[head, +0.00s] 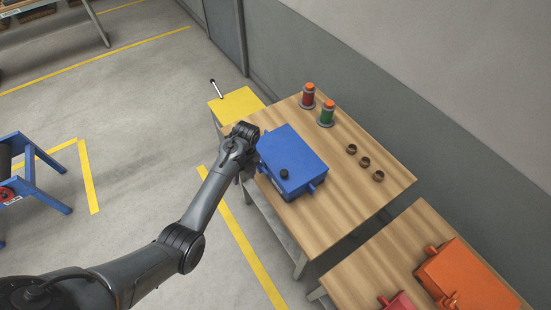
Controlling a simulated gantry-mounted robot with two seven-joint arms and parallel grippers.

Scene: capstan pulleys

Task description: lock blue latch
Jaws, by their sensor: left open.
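The blue box (295,155) sits closed on the wooden table, with a round black knob (284,174) on it. A small blue latch-like part (312,187) sticks out at its near right side. Another small blue part (262,168) shows at its left side, close to my arm. My left gripper (250,138) is at the left edge of the blue box, near its upper left corner. Its fingers are mostly hidden by the wrist, and I cannot tell whether they touch the box. I see nothing held in it. My right gripper is out of view.
A red spool (308,97) and a green spool (327,114) stand at the table's back. Several dark rings (365,162) lie to the box's right. An orange box (465,280) is on the nearer table. The wood (345,205) right of the blue box is clear.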

